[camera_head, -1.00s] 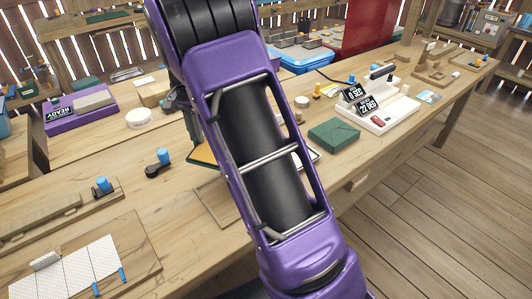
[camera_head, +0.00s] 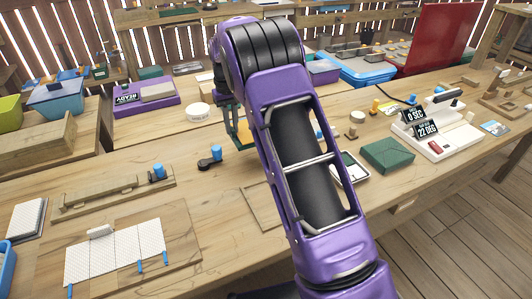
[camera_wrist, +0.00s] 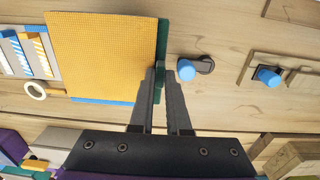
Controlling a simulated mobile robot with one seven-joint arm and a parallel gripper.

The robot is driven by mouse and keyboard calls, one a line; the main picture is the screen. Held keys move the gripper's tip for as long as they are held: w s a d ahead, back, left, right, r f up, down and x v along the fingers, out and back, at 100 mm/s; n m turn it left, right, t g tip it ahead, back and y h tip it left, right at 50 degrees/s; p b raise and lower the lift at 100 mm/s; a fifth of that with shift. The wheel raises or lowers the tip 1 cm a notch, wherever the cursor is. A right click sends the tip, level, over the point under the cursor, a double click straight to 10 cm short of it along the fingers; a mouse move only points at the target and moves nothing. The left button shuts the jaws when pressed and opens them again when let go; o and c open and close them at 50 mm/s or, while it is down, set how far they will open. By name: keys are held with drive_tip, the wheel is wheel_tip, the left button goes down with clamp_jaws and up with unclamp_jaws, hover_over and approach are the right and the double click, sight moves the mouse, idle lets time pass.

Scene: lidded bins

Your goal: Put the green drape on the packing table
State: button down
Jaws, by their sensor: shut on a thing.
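My gripper (camera_wrist: 160,78) is shut on the green edge of a thin piece, which I take for the green drape (camera_wrist: 164,40). A yellow textured panel (camera_wrist: 100,55) lies against its left side in the wrist view; I cannot tell whether the two are joined. In the head view the held green drape (camera_head: 240,130) shows left of my arm, partly hidden, and appears to hang above the wooden table (camera_head: 225,210). A separate folded green packet (camera_head: 388,155) lies on the table to the right.
A black piece with a blue knob (camera_head: 210,158) lies near the held drape. A white tiled board (camera_head: 115,250) is at front left, a scale-like white device (camera_head: 440,145) at right. A purple station (camera_head: 145,100) and blue bin (camera_head: 368,72) stand behind. Bare wood lies left of my arm.

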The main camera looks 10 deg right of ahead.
wheel_tip(320, 180, down, 10)
drive_tip(key=shift+r+b, duration=0.15)
drive_tip(key=shift+b, duration=0.35)
drive_tip(key=shift+f, duration=0.25)
drive_tip(key=c, duration=0.9)
unclamp_jaws()
drive_tip(key=shift+r, duration=0.1)
wheel_tip(320, 180, up, 12)
drive_tip(key=shift+r+p, duration=0.15)
drive_tip(key=shift+p, duration=0.55)
